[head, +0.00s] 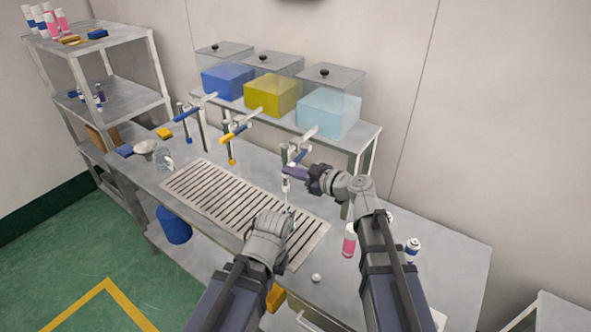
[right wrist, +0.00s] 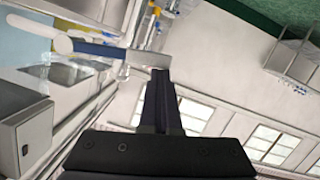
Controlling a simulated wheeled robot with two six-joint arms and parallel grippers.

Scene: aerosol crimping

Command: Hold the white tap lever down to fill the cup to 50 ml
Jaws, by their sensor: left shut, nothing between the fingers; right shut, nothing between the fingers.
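The white tap (head: 303,135) juts from the front of the pale-blue tank (head: 331,105). My right gripper (head: 288,171) is shut and empty, its fingertips in front of and just below this tap. In the right wrist view the shut fingers (right wrist: 160,85) point at a grey block with a bar and a white round end (right wrist: 62,44); whether they touch it is unclear. My left gripper (head: 290,216) is shut over the slatted drain grate (head: 205,194), below the tap. A clear cup-like vessel (head: 164,160) stands left of the grate. Any cup under the white tap is hard to make out.
Blue (head: 226,82) and yellow (head: 272,95) tanks stand to the left, with blue (head: 189,113) and yellow-levered (head: 228,138) taps. A funnel (head: 145,147) lies on the left of the bench.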

